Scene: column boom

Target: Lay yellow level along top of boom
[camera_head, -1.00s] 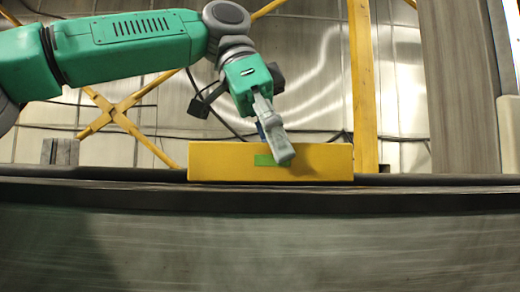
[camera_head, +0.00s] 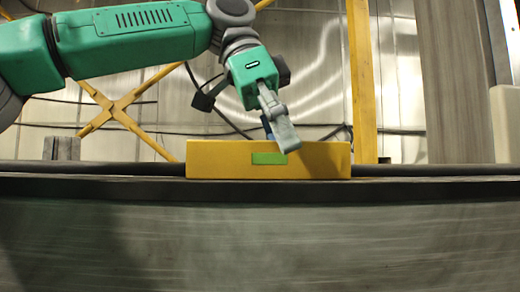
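The yellow level (camera_head: 225,160), a long block with a green window (camera_head: 268,159), lies lengthwise along the dark top edge of the boom (camera_head: 100,188). It looks flat and parallel to that edge. My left gripper (camera_head: 279,138) points down over the level's middle. Its grey near finger overlaps the level's upper front, and a dark bluish part behind it, seemingly the far finger, reaches down to the level's top edge. The fingers look spread apart, with the level not visibly clamped. My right gripper is out of view.
A yellow post (camera_head: 362,80) stands behind the boom, right of the level. A crossed yellow brace (camera_head: 118,106) and hanging dark cables are at the back left. A grey block (camera_head: 61,148) is at the far left. The boom's top is clear on both sides of the level.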

